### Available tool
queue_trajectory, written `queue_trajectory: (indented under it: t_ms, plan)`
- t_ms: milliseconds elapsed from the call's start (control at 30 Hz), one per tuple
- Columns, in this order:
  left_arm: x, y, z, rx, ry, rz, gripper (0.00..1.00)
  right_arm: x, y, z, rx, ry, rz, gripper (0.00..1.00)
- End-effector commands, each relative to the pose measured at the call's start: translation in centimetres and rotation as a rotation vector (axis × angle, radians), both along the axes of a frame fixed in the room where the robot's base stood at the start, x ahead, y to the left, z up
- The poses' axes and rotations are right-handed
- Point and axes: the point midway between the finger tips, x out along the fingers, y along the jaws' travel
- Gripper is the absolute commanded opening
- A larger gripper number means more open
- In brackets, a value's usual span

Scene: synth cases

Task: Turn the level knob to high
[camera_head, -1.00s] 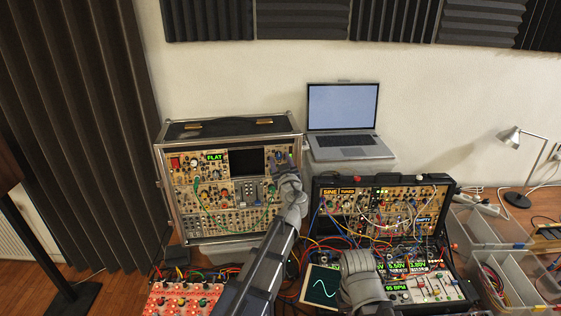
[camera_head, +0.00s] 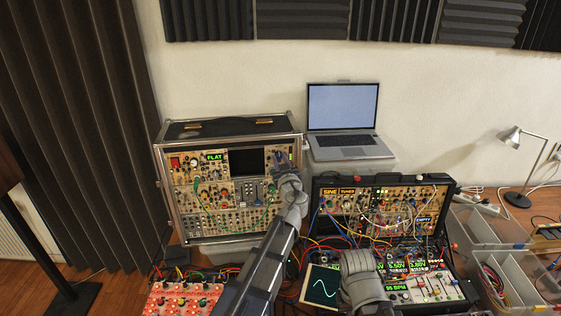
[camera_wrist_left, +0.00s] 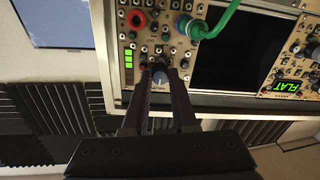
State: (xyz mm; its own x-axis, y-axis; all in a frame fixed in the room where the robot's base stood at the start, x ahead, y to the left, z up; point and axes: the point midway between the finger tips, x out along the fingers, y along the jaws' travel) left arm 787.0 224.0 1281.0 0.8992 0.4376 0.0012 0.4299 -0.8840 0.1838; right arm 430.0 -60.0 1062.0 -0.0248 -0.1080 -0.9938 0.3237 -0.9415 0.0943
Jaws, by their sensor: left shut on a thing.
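In the head view my left gripper (camera_head: 284,162) is at the upper right of the left synth case (camera_head: 228,123), and hides the knob. My right gripper (camera_head: 358,262) is in front of the right case, its fingers not clear.
A green patch cable (camera_wrist_left: 215,22) plugs in close to the left fingers. A dark screen (camera_head: 247,162) and a green FLAT display (camera_head: 214,157) are on the same panel. A laptop (camera_head: 343,107) stands behind. The right synth case (camera_head: 450,196) is crowded with cables.

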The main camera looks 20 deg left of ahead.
Motion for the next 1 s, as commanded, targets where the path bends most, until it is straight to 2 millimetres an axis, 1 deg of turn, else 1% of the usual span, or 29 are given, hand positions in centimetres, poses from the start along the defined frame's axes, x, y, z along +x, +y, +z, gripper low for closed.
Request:
queue_trajectory:
  t_ms: [267,1000]
  plan:
    - [-0.04,0.03,-0.07,0.166,0.074,0.0,0.0,0.0,0.0,-0.2,0.0,0.0,0.0,0.0]
    - [-0.1,0.13,-0.07,0.809,0.361,0.0,0.0,0.0,0.0,-0.62,0.0,0.0,0.002,0.0]
